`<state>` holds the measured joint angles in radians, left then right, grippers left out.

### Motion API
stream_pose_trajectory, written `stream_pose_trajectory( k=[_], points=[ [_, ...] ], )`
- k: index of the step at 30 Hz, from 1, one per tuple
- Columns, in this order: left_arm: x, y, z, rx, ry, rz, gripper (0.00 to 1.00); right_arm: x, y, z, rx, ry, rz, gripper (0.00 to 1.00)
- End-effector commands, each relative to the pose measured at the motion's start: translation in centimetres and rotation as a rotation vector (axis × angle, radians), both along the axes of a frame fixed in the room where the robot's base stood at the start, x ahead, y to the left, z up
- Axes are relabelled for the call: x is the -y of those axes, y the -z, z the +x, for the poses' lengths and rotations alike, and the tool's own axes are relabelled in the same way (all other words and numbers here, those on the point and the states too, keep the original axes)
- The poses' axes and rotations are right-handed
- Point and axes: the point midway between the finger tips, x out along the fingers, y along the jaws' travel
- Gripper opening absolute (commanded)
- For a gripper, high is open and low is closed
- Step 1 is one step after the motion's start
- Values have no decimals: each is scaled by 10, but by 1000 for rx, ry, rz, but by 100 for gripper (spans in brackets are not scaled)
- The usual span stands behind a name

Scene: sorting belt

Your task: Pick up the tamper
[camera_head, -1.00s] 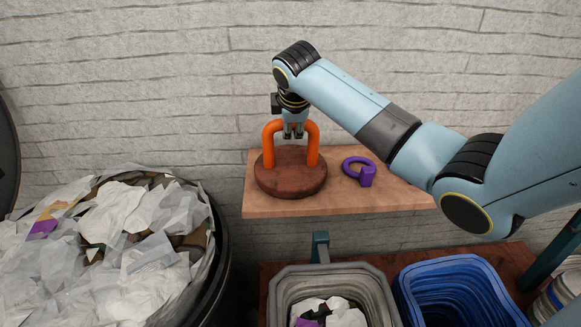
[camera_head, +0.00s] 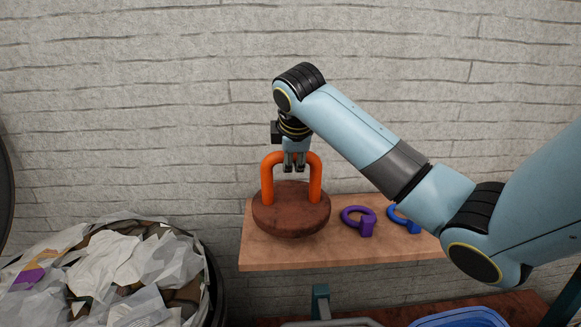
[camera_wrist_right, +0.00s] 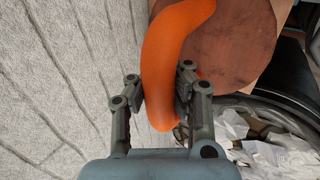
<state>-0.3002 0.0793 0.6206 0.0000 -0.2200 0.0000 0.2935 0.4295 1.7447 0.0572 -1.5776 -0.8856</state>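The tamper has a dark reddish-brown round base (camera_head: 291,212) and an orange arched handle (camera_head: 268,183). It hangs upright just above the wooden shelf. My right gripper (camera_head: 294,168) comes down from above at the top of the handle and is shut on it. In the right wrist view the right gripper's fingers (camera_wrist_right: 160,92) press on both sides of the orange handle (camera_wrist_right: 167,50), and part of the brown base (camera_wrist_right: 232,40) shows behind. My left gripper is not in view.
The wooden shelf (camera_head: 270,255) holds a purple ring-shaped piece (camera_head: 366,228) and a similar blue one (camera_head: 412,227) right of the tamper. A bin of crumpled waste (camera_head: 130,265) stands at lower left. Rims of a grey bin and a blue bin (camera_head: 460,318) show below.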

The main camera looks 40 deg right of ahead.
Motion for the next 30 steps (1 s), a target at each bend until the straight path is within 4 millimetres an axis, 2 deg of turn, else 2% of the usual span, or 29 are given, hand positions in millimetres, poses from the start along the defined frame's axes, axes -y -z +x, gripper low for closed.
stream_pose_trajectory(
  k=[15, 21, 30],
  points=[
    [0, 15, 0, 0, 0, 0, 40, -35, -48, -69, 7, -2, -3, 0],
    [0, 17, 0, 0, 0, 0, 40, -42, -57, -82, 6, 0, -2, 0],
    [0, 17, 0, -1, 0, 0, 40, -43, -60, -86, 4, 0, -2, 0]
  ],
)
